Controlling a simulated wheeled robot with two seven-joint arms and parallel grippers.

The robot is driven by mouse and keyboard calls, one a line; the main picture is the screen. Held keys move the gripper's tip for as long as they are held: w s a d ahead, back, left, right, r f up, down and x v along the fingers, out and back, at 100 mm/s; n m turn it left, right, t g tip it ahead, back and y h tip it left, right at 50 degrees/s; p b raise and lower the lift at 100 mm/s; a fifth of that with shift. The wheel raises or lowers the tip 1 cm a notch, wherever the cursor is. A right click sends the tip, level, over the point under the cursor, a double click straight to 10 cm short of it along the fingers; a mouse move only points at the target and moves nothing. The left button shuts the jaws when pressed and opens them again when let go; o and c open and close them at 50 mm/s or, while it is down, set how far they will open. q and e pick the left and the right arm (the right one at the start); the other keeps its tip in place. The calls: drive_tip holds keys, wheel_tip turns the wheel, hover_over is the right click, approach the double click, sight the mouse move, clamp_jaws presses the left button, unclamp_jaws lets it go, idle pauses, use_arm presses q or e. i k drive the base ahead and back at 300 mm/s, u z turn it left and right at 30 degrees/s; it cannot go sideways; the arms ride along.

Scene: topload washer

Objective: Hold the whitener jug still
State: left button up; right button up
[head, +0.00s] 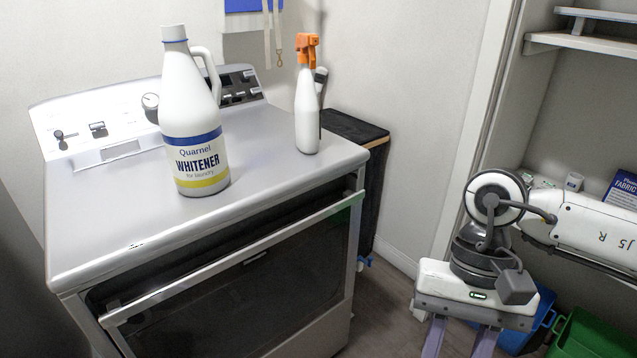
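The whitener jug (187,110) is a white bottle with a handle and a blue and yellow label. It stands upright on the white top of the washer (110,220), and nothing is touching it. My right gripper (460,345) is at the lower right, in front of the shelving and well away from the jug. Its two purple-grey fingers point down and stand apart with nothing seen between them; their tips are cut off by the lower edge. My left gripper is not in view.
A white spray bottle with an orange head (307,100) stands right of the jug on the washer. A dark cabinet (350,130) stands beside the washer. Shelves (600,42) are at the right, with blue and green bins (595,335) below. The front of the washer top is clear.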

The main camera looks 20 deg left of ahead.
sight(189, 118)
drive_tip(key=z, duration=0.85)
drive_tip(key=i, duration=1.6)
drive_tip(key=u, duration=3.3)
